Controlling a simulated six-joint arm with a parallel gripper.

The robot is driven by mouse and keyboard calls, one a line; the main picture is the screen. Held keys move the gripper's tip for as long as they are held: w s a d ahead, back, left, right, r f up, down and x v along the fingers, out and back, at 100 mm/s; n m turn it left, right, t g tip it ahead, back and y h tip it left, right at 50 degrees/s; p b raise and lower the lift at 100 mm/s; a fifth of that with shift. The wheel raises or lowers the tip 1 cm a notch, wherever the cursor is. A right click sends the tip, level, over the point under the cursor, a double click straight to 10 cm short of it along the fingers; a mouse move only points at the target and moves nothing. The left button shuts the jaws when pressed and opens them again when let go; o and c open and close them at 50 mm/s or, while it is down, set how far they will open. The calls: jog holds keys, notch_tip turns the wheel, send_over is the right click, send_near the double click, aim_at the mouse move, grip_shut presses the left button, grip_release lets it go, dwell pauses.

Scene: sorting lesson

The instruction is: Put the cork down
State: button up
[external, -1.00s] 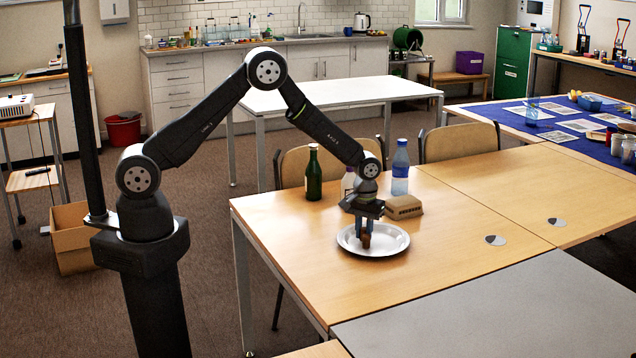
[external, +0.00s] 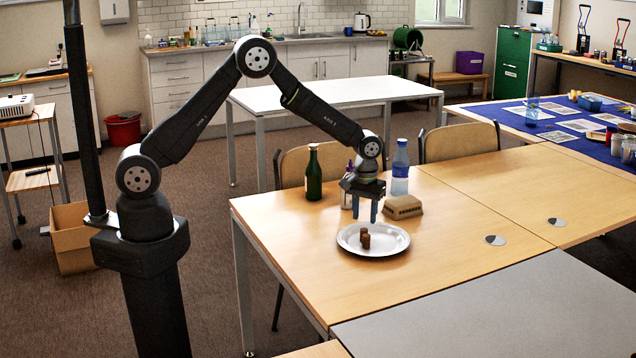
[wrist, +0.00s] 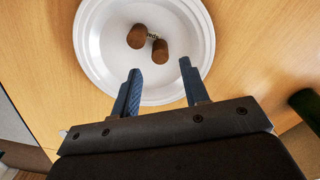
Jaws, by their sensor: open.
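Two brown corks lie close together on a white plate (external: 392,239). In the wrist view one cork (wrist: 137,36) is at the left and the other cork (wrist: 160,50) is just right of it and nearer my fingers. In the external view they show as a small brown pair (external: 365,238) left of the plate's middle. My gripper (external: 366,219) is open and empty above the plate, with its blue fingers (wrist: 160,67) apart and clear of both corks. I cannot tell which cork is the task's.
A green bottle (external: 314,175), a blue-labelled bottle (external: 400,170) and another bottle partly hidden by my gripper stand behind the plate. A brown carton (external: 404,207) lies behind the plate, to the right. The wooden table (external: 450,250) is clear right of the plate.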

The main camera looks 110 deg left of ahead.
aim_at(364, 229)
notch_tip(364, 229, up, 6)
dwell(0.5)
notch_tip(364, 229, down, 12)
jog(key=shift+f, duration=0.1)
notch_tip(364, 229, up, 3)
jog(key=shift+r, duration=0.5)
